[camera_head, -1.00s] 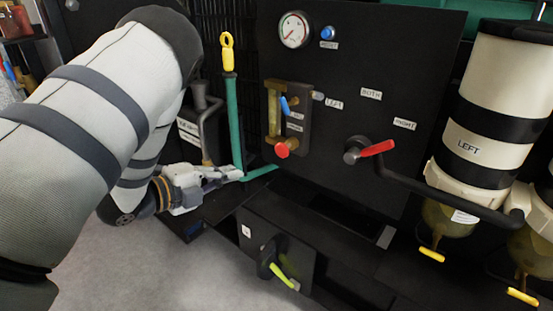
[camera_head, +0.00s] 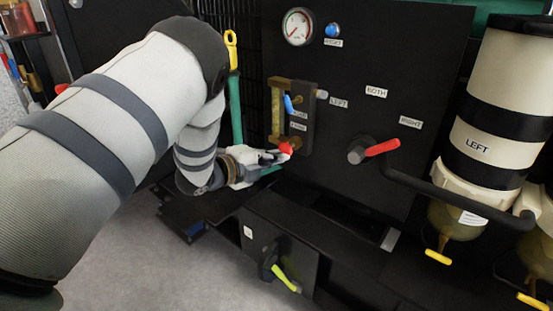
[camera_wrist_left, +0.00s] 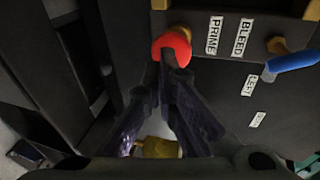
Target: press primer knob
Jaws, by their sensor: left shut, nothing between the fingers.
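The primer knob is a red round knob (camera_head: 286,148) at the lower end of a brass fitting on the black panel. In the left wrist view the red knob (camera_wrist_left: 172,47) is beside the label PRIME, straight ahead of my fingertips. My left gripper (camera_head: 278,156) is shut and empty, with its tips at the knob. In the left wrist view the tips of my left gripper (camera_wrist_left: 170,62) overlap the knob's lower edge; they look in contact or very close. My right gripper is not in view.
A blue lever (camera_head: 290,104) sits just above the knob. A red-handled selector valve (camera_head: 380,147) is to the right, and a gauge (camera_head: 297,27) is above. A green pipe with a yellow top (camera_head: 235,95) stands behind the left arm. A yellow-green lever (camera_head: 285,278) is below.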

